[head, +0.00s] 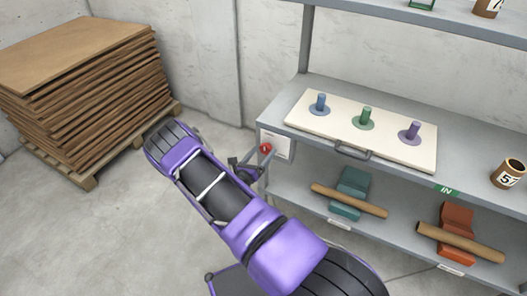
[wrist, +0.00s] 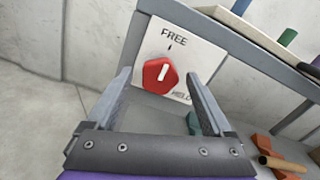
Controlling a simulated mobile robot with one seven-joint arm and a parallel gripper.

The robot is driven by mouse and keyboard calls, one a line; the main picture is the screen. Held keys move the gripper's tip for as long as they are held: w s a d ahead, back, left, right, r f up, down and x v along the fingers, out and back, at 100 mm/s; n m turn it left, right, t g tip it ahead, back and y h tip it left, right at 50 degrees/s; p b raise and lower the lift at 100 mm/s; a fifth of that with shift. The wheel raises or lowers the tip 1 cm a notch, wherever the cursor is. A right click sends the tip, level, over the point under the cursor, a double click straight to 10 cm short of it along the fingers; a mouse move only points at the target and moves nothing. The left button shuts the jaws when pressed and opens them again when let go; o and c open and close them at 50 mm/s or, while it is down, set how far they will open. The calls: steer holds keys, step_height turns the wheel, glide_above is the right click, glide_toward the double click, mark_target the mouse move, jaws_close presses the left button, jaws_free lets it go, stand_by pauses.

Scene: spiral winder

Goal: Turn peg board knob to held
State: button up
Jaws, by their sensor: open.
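The red knob (wrist: 153,83) is on a white plate (wrist: 196,57) at the shelf's end, marked FREE above and HELD at lower right. Its white mark points up toward FREE. In the head view the knob (head: 265,148) shows just beyond my gripper (head: 252,167), its plate (head: 280,144) beside it. In the wrist view my gripper (wrist: 158,76) is open, with one finger to each side of the knob. Nothing is between the fingers close to the palm; I cannot tell whether the fingertips touch the knob. The peg board (head: 320,127) lies on the shelf with blue, green and purple pegs.
A pallet of brown sheets (head: 85,95) stands at left. The floor between is clear.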

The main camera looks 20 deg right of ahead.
steer(key=shift+w+d, duration=0.45)
steer(key=shift+d, duration=0.15)
jaws_close()
